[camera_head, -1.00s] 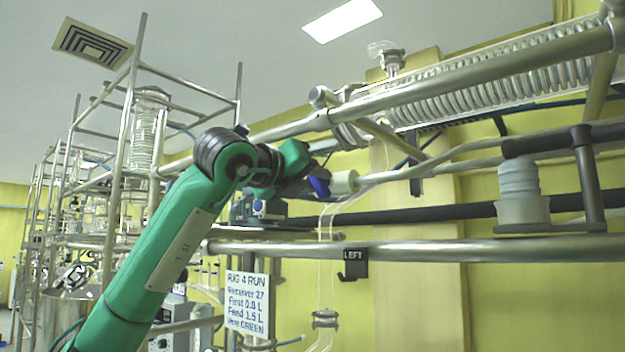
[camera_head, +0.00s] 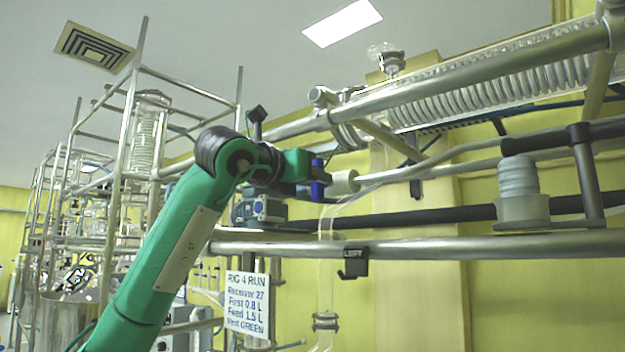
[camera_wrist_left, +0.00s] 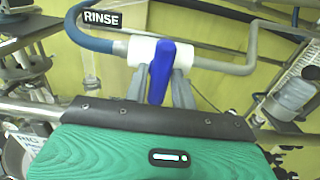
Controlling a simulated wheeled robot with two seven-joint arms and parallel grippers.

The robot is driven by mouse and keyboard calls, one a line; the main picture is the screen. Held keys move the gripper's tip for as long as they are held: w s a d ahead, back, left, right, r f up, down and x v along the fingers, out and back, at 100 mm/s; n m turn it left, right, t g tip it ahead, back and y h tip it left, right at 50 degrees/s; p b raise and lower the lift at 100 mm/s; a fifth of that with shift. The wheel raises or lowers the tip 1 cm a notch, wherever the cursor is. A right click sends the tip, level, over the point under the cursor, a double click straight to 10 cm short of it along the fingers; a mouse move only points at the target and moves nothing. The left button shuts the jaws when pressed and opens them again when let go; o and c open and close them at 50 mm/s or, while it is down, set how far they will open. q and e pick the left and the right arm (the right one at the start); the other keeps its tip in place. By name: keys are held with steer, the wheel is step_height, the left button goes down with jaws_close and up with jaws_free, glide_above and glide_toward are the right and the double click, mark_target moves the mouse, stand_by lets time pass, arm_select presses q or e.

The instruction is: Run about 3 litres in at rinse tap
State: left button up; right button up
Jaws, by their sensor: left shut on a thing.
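The rinse tap has a white body (camera_wrist_left: 150,52) and a blue handle (camera_wrist_left: 160,72), under a black RINSE label (camera_wrist_left: 101,19) in the left wrist view. The handle stands crosswise to the pipe in that view. In the head view the white body (camera_head: 343,183) and blue handle (camera_head: 317,190) sit at the end of my left arm. My left gripper (camera_wrist_left: 162,92) is shut on the blue handle, with a grey finger on either side. Whether water runs cannot be told. My right gripper is out of view.
A glass coil condenser (camera_head: 490,95) lies above right. A sign (camera_head: 247,303) hangs below my arm, reading RIG 4 RUN, Receiver 27, First 0.8 L, Feed 1.5 L, Vent GREEN. A clear tube (camera_head: 325,270) hangs nearby.

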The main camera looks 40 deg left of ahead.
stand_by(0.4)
arm_select(q)
steer(key=o, duration=0.9)
steer(key=shift+c, duration=0.2)
steer(key=s+a+b, duration=0.1)
steer(key=s+b, duration=0.5)
steer(key=s, duration=0.7)
steer(key=shift+s, duration=0.4)
